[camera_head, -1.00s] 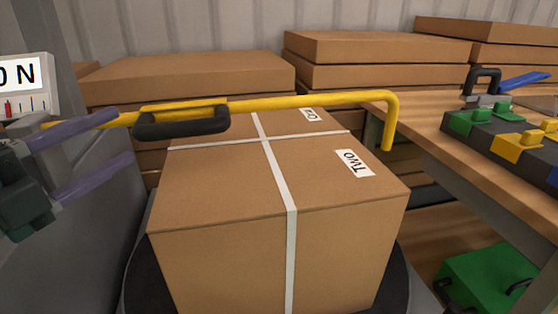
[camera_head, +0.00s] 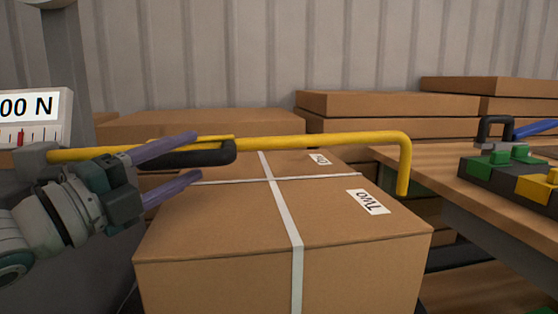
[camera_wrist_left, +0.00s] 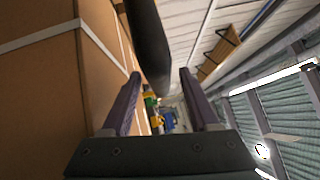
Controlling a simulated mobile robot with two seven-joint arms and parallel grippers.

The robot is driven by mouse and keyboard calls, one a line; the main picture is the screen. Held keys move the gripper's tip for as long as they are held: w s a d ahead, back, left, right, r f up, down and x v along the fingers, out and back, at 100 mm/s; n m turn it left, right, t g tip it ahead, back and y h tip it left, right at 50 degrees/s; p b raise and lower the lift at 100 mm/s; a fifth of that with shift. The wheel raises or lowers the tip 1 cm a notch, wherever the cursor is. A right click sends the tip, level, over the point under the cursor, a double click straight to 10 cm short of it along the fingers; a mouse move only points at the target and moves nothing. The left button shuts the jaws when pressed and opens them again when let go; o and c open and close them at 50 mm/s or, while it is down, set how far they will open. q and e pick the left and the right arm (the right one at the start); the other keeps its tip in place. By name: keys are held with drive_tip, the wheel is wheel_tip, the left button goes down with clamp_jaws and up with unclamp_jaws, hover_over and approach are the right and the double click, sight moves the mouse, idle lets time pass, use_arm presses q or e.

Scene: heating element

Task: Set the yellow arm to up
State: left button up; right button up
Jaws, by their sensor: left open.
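The yellow arm (camera_head: 330,139) is a bent bar that runs level above a taped cardboard box (camera_head: 220,235), its right end hooking downward. A black handle (camera_head: 218,155) is fixed along its left part. My left gripper (camera_head: 197,157) is open at the handle, one purple finger above it and one below in the head view. In the left wrist view, the dark handle (camera_wrist_left: 148,40) shows between and beyond the open fingers (camera_wrist_left: 160,77). I cannot tell whether the fingers touch it. My right gripper is not in view.
A force display (camera_head: 28,118) reading "00 N" stands at the far left. A wooden table (camera_head: 440,175) at the right carries a block with coloured parts (camera_head: 505,165). Flat cartons (camera_head: 380,103) are stacked behind. The space above the yellow arm looks clear.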

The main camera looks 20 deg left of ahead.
use_arm(q)
drive_tip(key=shift+w+d, duration=0.1)
drive_tip(key=shift+w, duration=0.25)
drive_tip(key=shift+c, duration=0.3)
clamp_jaws()
idle(1.0)
